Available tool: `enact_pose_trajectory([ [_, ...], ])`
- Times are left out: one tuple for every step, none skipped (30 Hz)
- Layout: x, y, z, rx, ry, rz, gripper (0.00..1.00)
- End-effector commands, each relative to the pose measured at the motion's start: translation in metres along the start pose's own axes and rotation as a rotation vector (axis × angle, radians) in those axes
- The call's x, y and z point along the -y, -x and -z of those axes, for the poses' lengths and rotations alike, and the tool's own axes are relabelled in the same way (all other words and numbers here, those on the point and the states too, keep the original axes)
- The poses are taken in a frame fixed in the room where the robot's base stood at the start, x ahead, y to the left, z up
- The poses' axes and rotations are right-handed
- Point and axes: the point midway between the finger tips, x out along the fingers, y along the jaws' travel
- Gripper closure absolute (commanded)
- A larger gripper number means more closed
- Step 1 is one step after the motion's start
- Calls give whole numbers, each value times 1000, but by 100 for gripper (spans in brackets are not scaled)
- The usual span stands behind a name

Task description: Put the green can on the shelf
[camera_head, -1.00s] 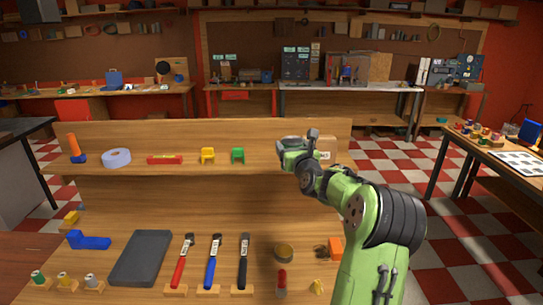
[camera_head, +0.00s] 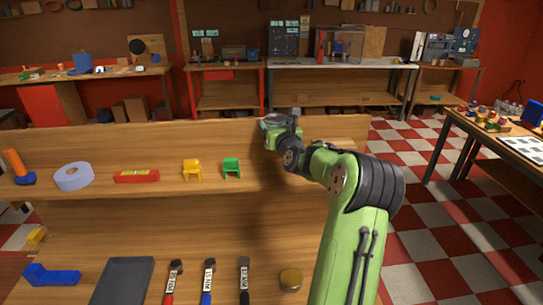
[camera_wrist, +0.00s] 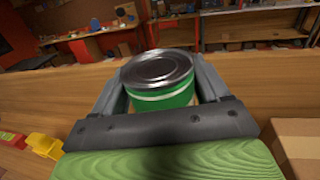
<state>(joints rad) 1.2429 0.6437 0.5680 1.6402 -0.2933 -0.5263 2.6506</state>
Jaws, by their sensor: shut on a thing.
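The green can (camera_wrist: 165,97), with a silver lid and a pale band, sits between the two fingers of my gripper (camera_wrist: 161,88) in the wrist view. The fingers are shut on its sides, and its lid faces the camera. In the head view my gripper (camera_head: 276,130) is over the right part of the wooden shelf (camera_head: 103,187). The gap between the can's base and the shelf is hidden, so I cannot tell whether they touch.
A yellow chair-shaped piece (camera_head: 192,169), a green one (camera_head: 231,168), a red box (camera_head: 137,176) and a tape roll (camera_head: 73,176) stand on the shelf left of my gripper. A cardboard box (camera_wrist: 298,143) is close on the right in the wrist view. Tools lie below.

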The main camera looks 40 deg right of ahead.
Motion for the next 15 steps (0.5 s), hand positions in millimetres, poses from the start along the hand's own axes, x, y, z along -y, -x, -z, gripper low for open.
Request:
enact_pose_trajectory([
  [0, 0, 16, -5, -5, 0, 67],
  [0, 0, 23, -4, -5, -1, 67],
  [0, 0, 32, -4, -4, 0, 67],
  [0, 0, 37, -3, -4, 0, 67],
  [0, 0, 41, -2, -4, 0, 67],
  [0, 0, 45, -2, -2, 0, 67],
  [0, 0, 49, -1, -2, 0, 67],
  [0, 0, 53, -1, -3, 1, 67],
  [0, 0, 59, -2, -3, 0, 67],
  [0, 0, 65, -2, -3, 0, 67],
  [0, 0, 71, -2, -4, 1, 67],
  [0, 0, 78, -2, -3, 0, 67],
  [0, 0, 82, -2, -4, 0, 67],
  [0, 0, 84, -1, -3, 1, 67],
  [0, 0, 84, 1, -1, 1, 67],
])
